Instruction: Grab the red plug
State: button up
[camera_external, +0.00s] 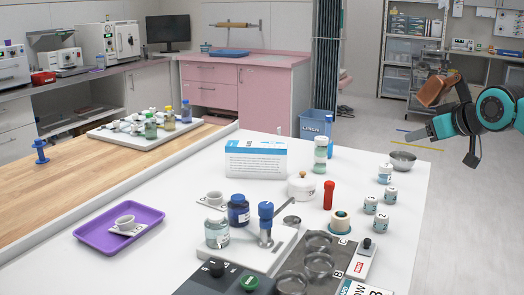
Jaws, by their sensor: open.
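The red plug (328,195) is a small upright red piece with a rounded top. It stands on the white table, right of a white lidded pot (301,187) and behind a cream container with a green band (340,221). My arm is at the upper right, beyond the table's right edge.
Small labelled jars (384,173) and a metal bowl (403,160) stand right of the plug. A blue-topped tool (266,222), glass dishes (318,264) and a dark panel (229,280) lie in front. A white-blue box (256,159) stands behind. A purple tray (119,225) is left.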

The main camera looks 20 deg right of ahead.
aim_at(331, 190)
jog(key=w+a+f+n+g, duration=0.2)
jog(key=w+a+f+g, duration=0.25)
jog(key=w, duration=0.25)
jog(key=w+a+f+n+g, duration=0.1)
jog(key=w+a+f+g, duration=0.2)
jog(key=w+a, duration=0.3)
jog(key=x, duration=1.7)
jog(key=shift+a, duration=0.4)
jog(key=shift+c, duration=0.4)
jog(key=c, duration=1)
